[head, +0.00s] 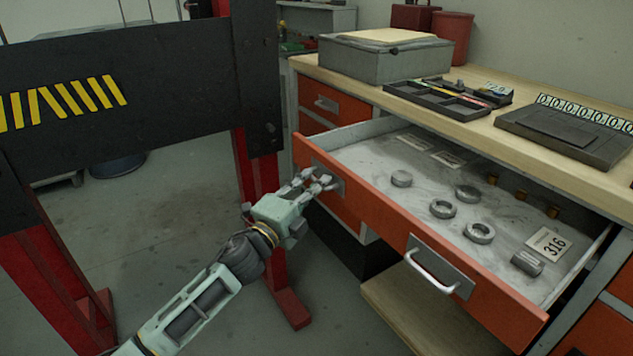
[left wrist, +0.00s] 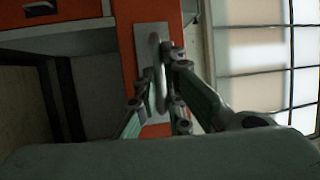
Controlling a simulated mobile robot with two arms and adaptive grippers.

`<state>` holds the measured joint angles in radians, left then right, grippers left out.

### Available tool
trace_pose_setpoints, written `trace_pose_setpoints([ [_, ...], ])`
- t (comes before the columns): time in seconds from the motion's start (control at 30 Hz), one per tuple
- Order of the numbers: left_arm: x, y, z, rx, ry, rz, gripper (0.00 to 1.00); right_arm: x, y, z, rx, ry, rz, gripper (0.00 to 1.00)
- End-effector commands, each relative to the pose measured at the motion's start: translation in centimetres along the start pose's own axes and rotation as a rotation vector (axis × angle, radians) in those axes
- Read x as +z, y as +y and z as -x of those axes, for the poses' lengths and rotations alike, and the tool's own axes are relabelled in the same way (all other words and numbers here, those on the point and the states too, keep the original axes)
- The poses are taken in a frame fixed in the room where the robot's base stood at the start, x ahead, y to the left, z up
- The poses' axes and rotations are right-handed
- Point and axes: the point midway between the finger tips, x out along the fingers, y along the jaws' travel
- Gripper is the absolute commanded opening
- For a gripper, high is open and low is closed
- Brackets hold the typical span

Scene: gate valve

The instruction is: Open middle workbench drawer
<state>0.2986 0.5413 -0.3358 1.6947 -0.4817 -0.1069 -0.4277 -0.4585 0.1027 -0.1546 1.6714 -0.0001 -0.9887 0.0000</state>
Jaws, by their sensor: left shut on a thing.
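The orange workbench drawer (head: 377,216) is pulled out from the bench, with its inside showing in the head view. It has two metal handles on its front. My left gripper (head: 318,184) is at the left handle, with its fingers around it. In the left wrist view, the handle (left wrist: 157,75) stands between the fingers of my left gripper (left wrist: 164,90), which is shut on it. The right handle (head: 433,273) is free. Metal rings (head: 443,208), several small parts and a tag marked 316 (head: 549,245) lie in the drawer. My right gripper is not in view.
The wooden workbench top (head: 500,135) holds a grey box (head: 385,62), a black tray (head: 437,99) and a dark case (head: 566,134). A black and red barrier with yellow stripes (head: 150,85) stands close on the left. Open floor (head: 150,225) lies beneath it.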

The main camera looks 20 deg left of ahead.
Motion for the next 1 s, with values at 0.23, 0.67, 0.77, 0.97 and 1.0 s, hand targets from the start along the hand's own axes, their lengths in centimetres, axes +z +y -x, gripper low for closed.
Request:
trace_pose_setpoints([
  [0.23, -0.1, 0.3, 0.1, 0.004, 0.002, 0.007, 0.0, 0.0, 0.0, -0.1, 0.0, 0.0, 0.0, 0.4],
  [0.67, -0.1, 0.1, 0.1, 0.001, 0.001, 0.003, 0.28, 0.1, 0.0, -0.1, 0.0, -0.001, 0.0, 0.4],
  [0.77, 0.0, 0.1, 0.0, 0.001, 0.001, 0.002, 0.28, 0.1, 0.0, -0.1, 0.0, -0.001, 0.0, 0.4],
  [0.97, 0.0, 0.1, 0.7, 0.002, 0.001, 0.002, 0.28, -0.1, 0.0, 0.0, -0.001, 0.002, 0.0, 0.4],
  [1.0, 0.0, 0.1, 1.2, 0.002, 0.001, 0.002, 0.28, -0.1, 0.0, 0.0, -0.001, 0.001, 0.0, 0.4],
])
